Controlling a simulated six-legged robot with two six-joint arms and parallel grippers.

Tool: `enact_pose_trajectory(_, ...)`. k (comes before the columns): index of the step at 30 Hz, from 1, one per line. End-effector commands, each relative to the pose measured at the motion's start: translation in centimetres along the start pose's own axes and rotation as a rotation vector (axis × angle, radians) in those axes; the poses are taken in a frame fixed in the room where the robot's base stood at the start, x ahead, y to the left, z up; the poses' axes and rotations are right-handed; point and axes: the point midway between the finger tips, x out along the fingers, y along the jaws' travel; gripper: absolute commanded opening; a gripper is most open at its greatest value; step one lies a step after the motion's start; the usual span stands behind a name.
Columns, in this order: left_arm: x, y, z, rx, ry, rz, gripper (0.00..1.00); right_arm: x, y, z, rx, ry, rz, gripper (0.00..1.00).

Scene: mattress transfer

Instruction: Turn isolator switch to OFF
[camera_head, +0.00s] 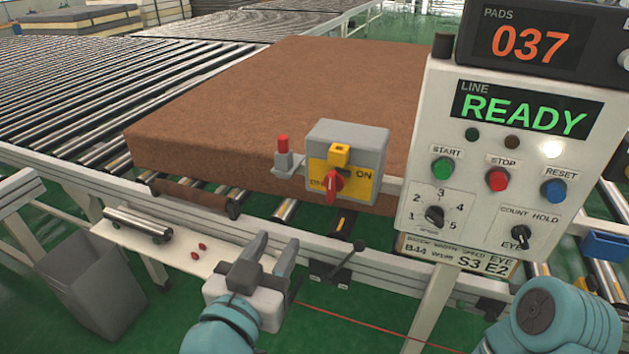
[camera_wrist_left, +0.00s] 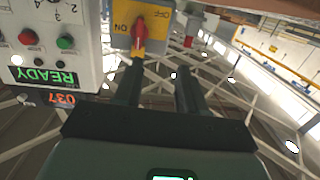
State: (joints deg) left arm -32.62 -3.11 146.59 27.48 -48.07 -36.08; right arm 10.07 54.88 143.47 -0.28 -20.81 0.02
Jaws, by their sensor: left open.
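The isolator switch is a grey box (camera_head: 350,138) with a yellow plate (camera_head: 362,186) and a red handle (camera_head: 333,184), mounted on the conveyor's side rail. "ON" is printed right of the handle; the left label is partly covered. The red handle also shows, upside down, at the top of the left wrist view (camera_wrist_left: 139,32). My left gripper (camera_head: 274,243) is open and empty, below and left of the switch in the head view. In the wrist view its fingers (camera_wrist_left: 160,68) point towards the switch, apart from the handle. My right gripper is not in view.
A white control panel (camera_head: 400,222) with a green "READY" display stands right of the switch. A red-tipped post (camera_head: 283,150) is just left of the switch. A brown mattress pad (camera_head: 270,100) lies behind on rollers. A black lever (camera_head: 345,262) sits right of my left gripper.

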Motion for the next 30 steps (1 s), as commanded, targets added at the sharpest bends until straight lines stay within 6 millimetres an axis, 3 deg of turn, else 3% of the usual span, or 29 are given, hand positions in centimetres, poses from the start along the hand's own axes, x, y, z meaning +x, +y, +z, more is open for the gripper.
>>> enact_pose_trajectory(3, -0.8, 1.7, -2.3, -0.007, 0.056, 0.041, 0.40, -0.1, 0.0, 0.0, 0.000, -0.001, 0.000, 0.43)
enact_pose_trajectory(7, -0.6, 2.8, -2.8, -0.004, 0.064, 0.062, 0.40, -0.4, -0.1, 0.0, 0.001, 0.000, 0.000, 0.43)
enact_pose_trajectory(11, 1.1, 2.9, -3.0, -0.002, 0.061, 0.061, 0.40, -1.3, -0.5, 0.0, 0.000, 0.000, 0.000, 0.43)
enact_pose_trajectory(24, 11.0, 3.3, -3.5, -0.005, 0.061, 0.063, 0.40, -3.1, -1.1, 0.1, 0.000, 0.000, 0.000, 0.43)
enact_pose_trajectory(30, 13.9, 3.4, -3.7, -0.005, 0.063, 0.063, 0.40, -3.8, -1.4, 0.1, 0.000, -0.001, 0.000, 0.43)
